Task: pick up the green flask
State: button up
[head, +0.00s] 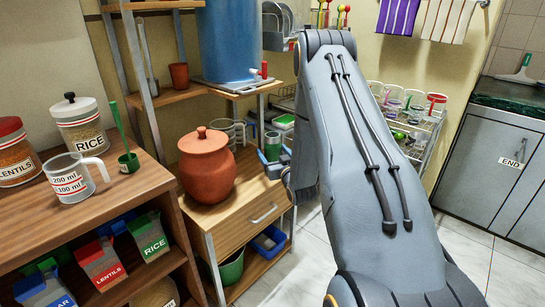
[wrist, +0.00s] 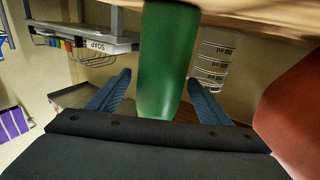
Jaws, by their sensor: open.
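The green flask (head: 272,140) stands on the wooden cabinet top, near its back right corner. In the wrist view, the green flask (wrist: 165,70) lies between the two blue fingers of my gripper (wrist: 158,88). A gap shows between the flask and each finger, so my gripper is open around it. In the head view my gripper (head: 271,161) is low at the flask's near side, partly hidden by my arm. The fingers cover the flask's lower part in that view.
A clay pot (head: 207,166) stands left of the flask and looms close at right in the wrist view (wrist: 295,120). A clear measuring cup (head: 229,133) is behind, near the flask. A blue water container (head: 229,40) stands on the shelf above. A wire rack (head: 425,135) is right.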

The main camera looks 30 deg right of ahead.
jog(key=shift+r, duration=0.15)
jog(key=c, duration=1.7)
